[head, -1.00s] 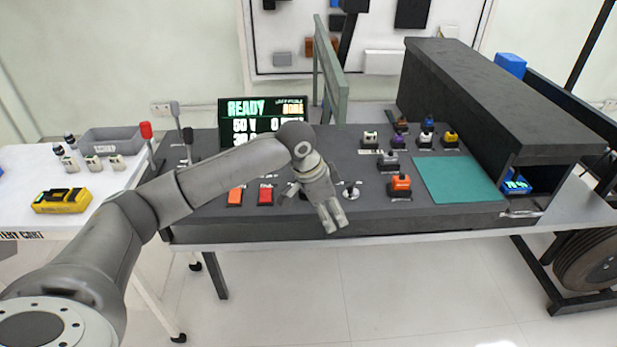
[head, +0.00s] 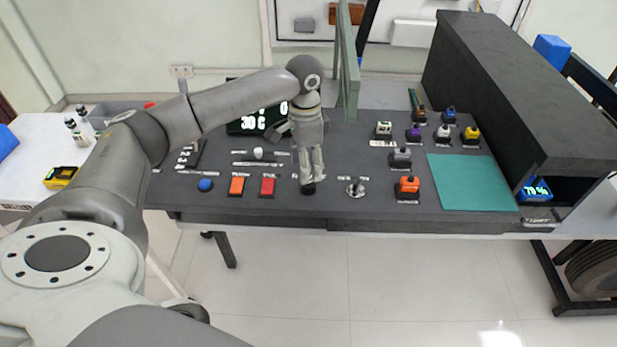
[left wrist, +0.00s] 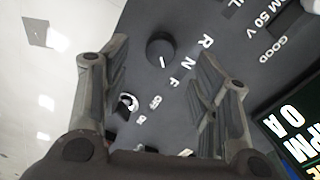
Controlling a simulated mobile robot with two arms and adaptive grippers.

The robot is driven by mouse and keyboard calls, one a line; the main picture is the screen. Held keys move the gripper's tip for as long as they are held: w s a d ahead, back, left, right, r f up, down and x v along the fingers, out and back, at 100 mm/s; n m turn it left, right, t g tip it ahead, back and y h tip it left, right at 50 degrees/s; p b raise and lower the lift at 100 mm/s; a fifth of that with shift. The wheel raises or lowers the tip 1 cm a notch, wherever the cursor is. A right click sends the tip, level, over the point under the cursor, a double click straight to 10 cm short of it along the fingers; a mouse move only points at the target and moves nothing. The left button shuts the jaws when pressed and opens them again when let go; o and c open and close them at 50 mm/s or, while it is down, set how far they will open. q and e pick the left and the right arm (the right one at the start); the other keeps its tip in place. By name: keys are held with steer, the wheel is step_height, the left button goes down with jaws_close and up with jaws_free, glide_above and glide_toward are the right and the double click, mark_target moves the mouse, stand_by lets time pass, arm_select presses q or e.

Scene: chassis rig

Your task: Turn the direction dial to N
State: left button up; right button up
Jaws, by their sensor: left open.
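The direction dial (left wrist: 160,47) is a round black knob with a white mark, beside the white letters R, N and F on the dark panel. Its mark appears to point nearest to F, away from N. In the head view the dial (head: 308,189) shows only partly, just below my left gripper (head: 311,176). My left gripper (left wrist: 164,52) is open and points down over the panel. Its two fingers stand on either side of the dial in the left wrist view, with gaps to it; I cannot tell how high above it they are. My right gripper is in neither view.
Beside the dial are a red button (head: 267,187), an orange button (head: 237,186) and a metal switch (head: 355,187). The display (head: 242,122) is partly behind my arm.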

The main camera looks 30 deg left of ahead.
mark_target(309, 186)
arm_select(q)
steer(key=f, duration=0.4)
steer(key=shift+w+d+f, duration=0.15)
steer(key=shift+w+f, duration=0.05)
steer(key=shift+f, duration=0.2)
steer(key=shift+s+f, duration=0.1)
steer(key=shift+f, duration=0.5)
steer(key=c, duration=1)
steer(key=shift+r+p, duration=0.1)
steer(key=shift+p, duration=0.45)
steer(key=shift+c, duration=0.2)
steer(key=n+p, duration=0.6)
steer(key=p, duration=0.4)
steer(key=shift+r+p, duration=0.2)
steer(key=shift+p, duration=0.2)
steer(key=shift+f+n+p, duration=0.25)
steer(key=shift+n+p, duration=1.15)
steer(key=shift+n, duration=0.1)
